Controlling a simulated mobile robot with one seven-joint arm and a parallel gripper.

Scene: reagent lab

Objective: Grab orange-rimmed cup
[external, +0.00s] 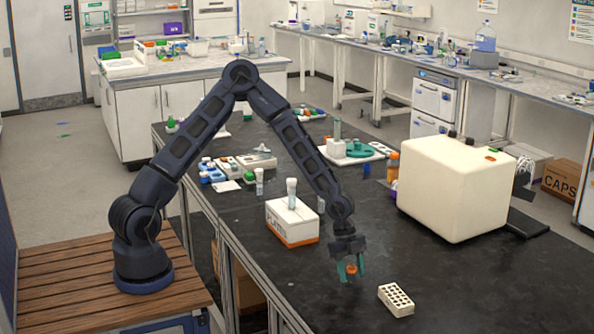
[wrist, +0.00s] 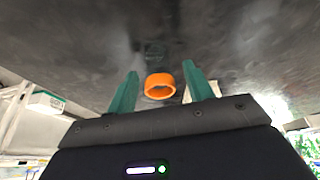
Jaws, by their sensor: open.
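The orange-rimmed cup (external: 351,269) shows in the external view as a small orange patch between the fingers of my gripper (external: 348,277), low over the black bench. The fingers are apart, with a visible gap on each side of the ring. Only the orange rim shows clearly; the cup's body cannot be made out.
A white rack with holes (external: 396,300) lies close to the right of my gripper. A white-and-orange box (external: 291,222) stands to the left, behind it. A large cream box (external: 455,190) stands at the right.

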